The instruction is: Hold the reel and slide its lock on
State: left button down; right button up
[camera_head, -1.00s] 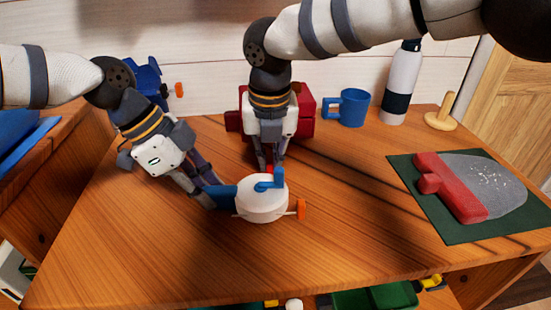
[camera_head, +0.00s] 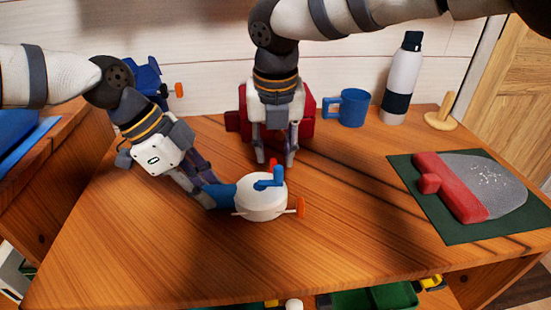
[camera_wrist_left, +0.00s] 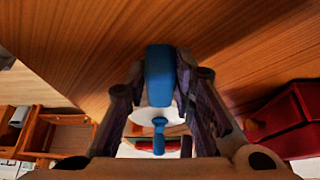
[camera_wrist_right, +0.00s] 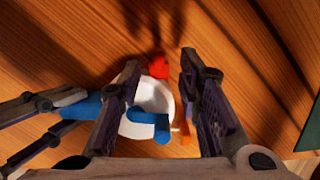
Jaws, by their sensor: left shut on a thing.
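The reel (camera_head: 262,205) has a round white body, a blue crank (camera_head: 270,181) on top and a blue handle (camera_head: 220,195) at its left. My left gripper (camera_head: 208,194) is shut on the blue handle; the left wrist view shows the handle (camera_wrist_left: 159,80) between its fingers. A small red piece (camera_head: 274,161) is at the reel's far edge; it also shows in the right wrist view (camera_wrist_right: 159,67). An orange piece (camera_head: 300,207) is on the right side of the reel. My right gripper (camera_head: 276,160) is open, its fingers on either side of the red piece with gaps.
A red box (camera_head: 307,112) stands behind my right gripper, with a blue mug (camera_head: 348,107) and a bottle (camera_head: 402,80) to its right. A dark green mat (camera_head: 430,215) carries a red and grey object. The table front is clear.

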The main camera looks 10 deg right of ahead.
pick_arm(q)
jog(key=c, duration=1.3)
grip_release()
pick_arm(e)
jog(key=r, duration=0.3)
jog(key=shift+s+r, duration=0.15)
jog(key=shift+s, duration=0.15)
